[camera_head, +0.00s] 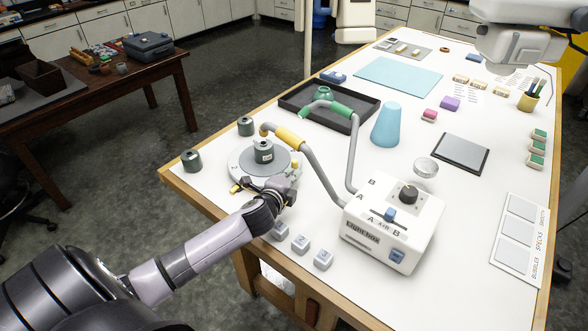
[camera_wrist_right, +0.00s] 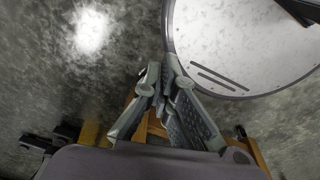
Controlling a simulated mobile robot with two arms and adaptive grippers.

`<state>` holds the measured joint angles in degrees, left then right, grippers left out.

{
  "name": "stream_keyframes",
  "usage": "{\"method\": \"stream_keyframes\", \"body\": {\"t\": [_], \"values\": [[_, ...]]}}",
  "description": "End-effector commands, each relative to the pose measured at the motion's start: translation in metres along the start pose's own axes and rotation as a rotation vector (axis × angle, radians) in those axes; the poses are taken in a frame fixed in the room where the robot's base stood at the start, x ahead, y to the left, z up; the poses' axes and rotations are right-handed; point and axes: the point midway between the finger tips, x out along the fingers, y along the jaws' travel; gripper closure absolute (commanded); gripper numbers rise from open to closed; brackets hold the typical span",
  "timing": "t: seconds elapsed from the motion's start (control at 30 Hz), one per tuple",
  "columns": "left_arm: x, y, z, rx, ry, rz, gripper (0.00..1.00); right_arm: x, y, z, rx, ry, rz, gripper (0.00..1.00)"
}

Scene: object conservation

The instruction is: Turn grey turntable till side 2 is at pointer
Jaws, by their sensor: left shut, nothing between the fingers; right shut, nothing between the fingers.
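The grey turntable (camera_head: 241,167) lies flat near the left edge of the white table. A dark grey pot with a pale label (camera_head: 264,154) stands on its middle. A small yellowish peg (camera_head: 295,165) is at its right rim. A brass pointer (camera_head: 236,188) lies at its front left. My left gripper (camera_head: 288,187) is shut at the turntable's front right rim; I cannot tell whether it touches. It hides part of that rim. The side numbers are too small to read surely. My right gripper (camera_wrist_right: 168,88) is shut and empty, away from the turntable.
The light box (camera_head: 390,232) with two bent lamp arms stands right of the turntable, one arm close above it. Grey pots stand behind (camera_head: 246,126) and left (camera_head: 192,160). Several pale cubes (camera_head: 300,243) lie in front. A black tray (camera_head: 362,114) is behind.

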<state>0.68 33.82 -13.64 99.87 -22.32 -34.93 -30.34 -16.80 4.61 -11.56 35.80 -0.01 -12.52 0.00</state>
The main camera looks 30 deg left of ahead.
Motion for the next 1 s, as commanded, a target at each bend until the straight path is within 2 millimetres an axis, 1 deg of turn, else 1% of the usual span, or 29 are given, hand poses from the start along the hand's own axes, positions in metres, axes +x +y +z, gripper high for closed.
{"method": "stream_keyframes", "body": {"t": [0.1,0.2,0.43,0.63,0.77,1.0], "values": [[0.010,-0.004,0.000,-0.001,-0.001,0.001,1.00,-0.005,0.001,-0.001,0.000,0.001,0.001,1.00],[0.015,-0.005,0.000,0.000,0.000,0.001,1.00,-0.006,0.001,0.001,0.000,-0.002,0.001,1.00],[0.017,-0.005,0.000,0.000,0.000,0.001,1.00,-0.006,0.000,0.008,0.001,-0.013,0.000,1.00],[0.017,-0.005,0.000,-0.002,-0.004,0.000,1.00,-0.006,0.000,0.010,0.002,-0.016,0.000,1.00],[0.024,-0.005,-0.004,-0.021,-0.049,-0.001,1.00,-0.001,0.000,0.010,0.002,-0.016,0.000,1.00],[0.048,-0.011,-0.009,-0.084,-0.235,-0.002,1.00,0.018,-0.001,0.012,0.003,-0.016,0.000,1.00]]}}
